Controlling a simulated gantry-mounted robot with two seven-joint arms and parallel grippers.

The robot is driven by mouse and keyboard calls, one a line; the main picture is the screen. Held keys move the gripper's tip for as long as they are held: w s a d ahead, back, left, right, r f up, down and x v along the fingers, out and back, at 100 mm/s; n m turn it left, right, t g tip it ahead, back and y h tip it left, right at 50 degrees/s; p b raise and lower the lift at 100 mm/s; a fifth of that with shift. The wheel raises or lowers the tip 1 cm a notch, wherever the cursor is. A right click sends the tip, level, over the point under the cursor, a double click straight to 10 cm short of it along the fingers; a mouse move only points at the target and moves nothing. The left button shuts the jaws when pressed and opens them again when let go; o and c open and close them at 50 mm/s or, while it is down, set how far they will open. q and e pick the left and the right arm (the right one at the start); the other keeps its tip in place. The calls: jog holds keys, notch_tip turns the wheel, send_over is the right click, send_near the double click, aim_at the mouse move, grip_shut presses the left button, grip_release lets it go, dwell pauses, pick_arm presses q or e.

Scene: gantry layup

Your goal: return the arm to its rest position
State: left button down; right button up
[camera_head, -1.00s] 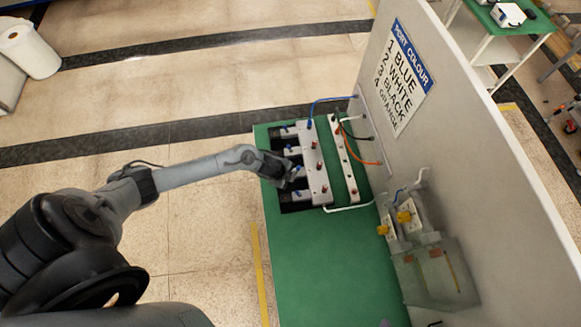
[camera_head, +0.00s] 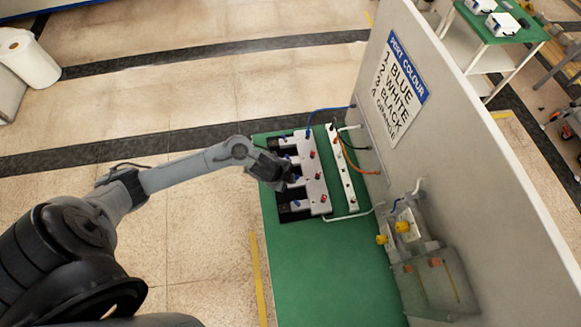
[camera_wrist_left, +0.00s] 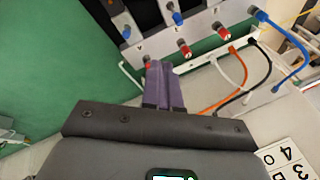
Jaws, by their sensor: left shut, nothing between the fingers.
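My left arm comes in from the left in the head view. Its gripper (camera_head: 284,174) is over the left edge of the grey terminal unit (camera_head: 315,186) on the green table. In the left wrist view the gripper's purple fingers (camera_wrist_left: 163,88) are together with nothing between them. Their tips overlap the edge of the white strip with red terminals (camera_wrist_left: 183,50); I cannot tell whether they touch it. My right gripper is in neither view.
The green table (camera_head: 330,270) has free room at the front. An upright panel (camera_head: 500,190) with a port colour sign (camera_head: 396,85) borders it on the right. Blue (camera_head: 325,112), black, orange and white cables run near it. Yellow-knobbed fittings (camera_head: 402,227) stand by the panel.

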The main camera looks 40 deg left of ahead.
pick_arm(q)
jog(key=s+d+f+g+h, duration=0.1)
jog(key=s+d+f, duration=0.1)
jog(key=s+d, duration=0.25)
jog(key=s+d+f+h, duration=0.1)
jog(key=s+d+f, duration=0.2)
jog(key=s+d, duration=0.15)
jog(key=s+d+r+n+t, duration=0.1)
jog(key=s+d+r+n, duration=0.3)
jog(key=d, duration=0.2)
jog(key=s+a+r+n+y, duration=0.2)
jog(key=a+r+n, duration=0.5)
jog(key=r, duration=0.5)
jog(key=shift+s+a+r+n+g+y, duration=0.15)
jog(key=shift+s+a+n+g+y, duration=0.2)
jog(key=shift+s+a, duration=0.25)
